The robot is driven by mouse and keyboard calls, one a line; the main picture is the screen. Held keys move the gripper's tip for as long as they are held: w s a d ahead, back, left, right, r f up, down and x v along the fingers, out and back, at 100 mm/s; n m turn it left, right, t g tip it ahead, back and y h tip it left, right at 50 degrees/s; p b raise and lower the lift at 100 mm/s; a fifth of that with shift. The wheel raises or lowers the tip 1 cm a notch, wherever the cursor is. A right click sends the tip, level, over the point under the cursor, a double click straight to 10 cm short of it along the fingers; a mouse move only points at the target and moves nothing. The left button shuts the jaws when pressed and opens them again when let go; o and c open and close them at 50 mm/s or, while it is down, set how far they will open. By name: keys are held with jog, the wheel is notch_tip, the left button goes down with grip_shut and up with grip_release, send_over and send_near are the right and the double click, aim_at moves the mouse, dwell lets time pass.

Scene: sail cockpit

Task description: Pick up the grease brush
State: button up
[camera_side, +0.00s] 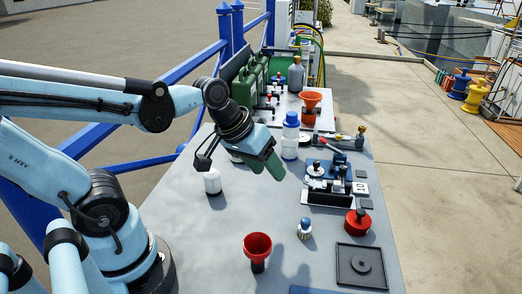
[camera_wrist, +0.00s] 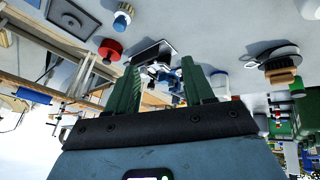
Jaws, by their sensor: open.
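I cannot tell for sure which thing is the grease brush. One candidate is a small blue-and-white knobbed piece (camera_side: 305,228) standing on the grey table; it also shows at the top of the wrist view (camera_wrist: 122,18). Another is a tan and black piece (camera_wrist: 283,75) at the right of the wrist view, mostly hidden behind my gripper in the side view. My gripper (camera_side: 272,165) hangs above the table, its green fingers (camera_wrist: 162,85) apart with nothing held between them. The blue-and-white piece is apart from it, nearer the camera in the side view.
A red funnel (camera_side: 257,245), a red pot (camera_side: 357,222) and a black tray (camera_side: 345,258) stand nearby. A white bottle (camera_side: 212,181), a blue-capped bottle (camera_side: 290,140) and a blue and black fixture (camera_side: 335,168) surround my gripper. The table's middle is fairly clear.

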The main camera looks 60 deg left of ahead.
aim_at(305, 218)
jog(key=w+d+f+n+g+h, duration=0.1)
jog(key=w+f+n+h, duration=0.1)
jog(key=n+h, duration=0.1)
jog(key=w+f+n+g+h, duration=0.1)
jog(key=f+n+g+h, duration=0.1)
jog(key=n, duration=0.3)
jog(key=w+d+f+n+g+h, duration=0.1)
jog(key=w+f+n+h, duration=0.1)
jog(key=n+h, duration=0.2)
jog(key=shift+w+d+f+n+g+h, duration=0.15)
jog(key=shift+w+d+n+g+h, duration=0.15)
jog(key=shift+w+n, duration=0.1)
jog(key=shift+s+a+f+n+g+h, duration=0.2)
jog(key=shift+s+f+n+g+h, duration=0.05)
jog(key=shift+f+n+h, duration=0.3)
jog(key=shift+s+a+f+n+g+h, duration=0.25)
jog(key=shift+f+n+h, duration=0.2)
jog(key=shift+h, duration=0.2)
jog(key=shift+d+f, duration=0.25)
jog(key=shift+d, duration=0.2)
jog(key=x, duration=0.6)
jog(key=shift+d+f, duration=0.1)
jog(key=shift+d, duration=0.2)
jog(key=shift+c, duration=0.4)
grip_shut()
